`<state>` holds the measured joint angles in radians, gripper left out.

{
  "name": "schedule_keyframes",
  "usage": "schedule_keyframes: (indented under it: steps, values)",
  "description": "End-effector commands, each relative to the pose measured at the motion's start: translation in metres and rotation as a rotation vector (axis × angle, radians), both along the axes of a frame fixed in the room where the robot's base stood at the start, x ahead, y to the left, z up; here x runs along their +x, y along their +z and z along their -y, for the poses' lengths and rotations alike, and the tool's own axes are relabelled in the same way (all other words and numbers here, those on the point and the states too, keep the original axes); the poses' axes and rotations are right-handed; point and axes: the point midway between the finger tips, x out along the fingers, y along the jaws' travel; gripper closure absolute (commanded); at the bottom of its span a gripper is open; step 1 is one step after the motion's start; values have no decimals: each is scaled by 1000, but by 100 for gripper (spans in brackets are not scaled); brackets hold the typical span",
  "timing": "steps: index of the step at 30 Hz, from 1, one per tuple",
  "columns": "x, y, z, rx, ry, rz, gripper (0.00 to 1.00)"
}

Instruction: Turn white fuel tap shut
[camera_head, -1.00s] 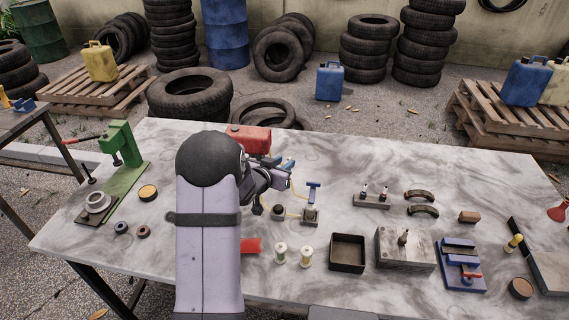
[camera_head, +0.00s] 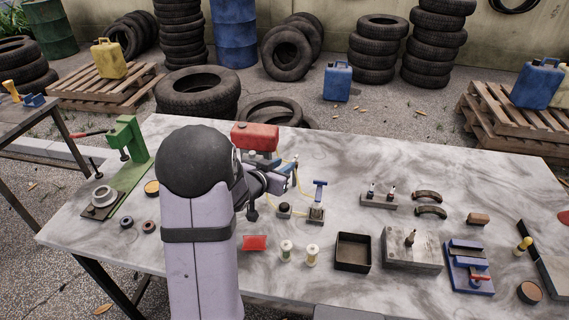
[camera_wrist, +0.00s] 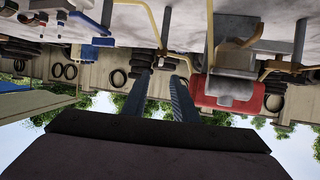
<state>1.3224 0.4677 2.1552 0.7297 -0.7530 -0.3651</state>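The red fuel tank (camera_head: 256,136) stands at the back of the grey marbled table, partly behind my arm. It also shows in the wrist view (camera_wrist: 232,93), right of my fingers, with a grey block (camera_wrist: 236,61) and yellow fuel lines (camera_wrist: 248,38) by it. I cannot make out the white fuel tap in either view. My gripper (camera_head: 289,168) is in front of and to the right of the tank, above the table. The wrist body hides much of the lower picture.
A red piece (camera_head: 255,242), two spools and a black tray (camera_head: 353,252) lie nearer. A green press (camera_head: 126,150) stands left. The table's right back is clear.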

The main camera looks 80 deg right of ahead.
Motion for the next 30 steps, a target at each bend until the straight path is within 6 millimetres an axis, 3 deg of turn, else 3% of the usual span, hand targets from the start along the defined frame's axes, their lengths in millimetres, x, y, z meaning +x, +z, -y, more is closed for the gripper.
schedule_keyframes:
  steps: [10, 13, 15, 20, 24, 30]
  values:
    - [-40, 14, -2, 55, -70, -12, 74]
    - [-54, 34, 18, 30, -94, -11, 74]
    - [-56, 56, 44, -15, -76, -23, 74]
    - [-37, 88, 100, -32, 57, -29, 74]
    - [-3, 101, 138, 37, 215, 3, 74]
    - [26, 100, 148, 234, 333, 36, 74]
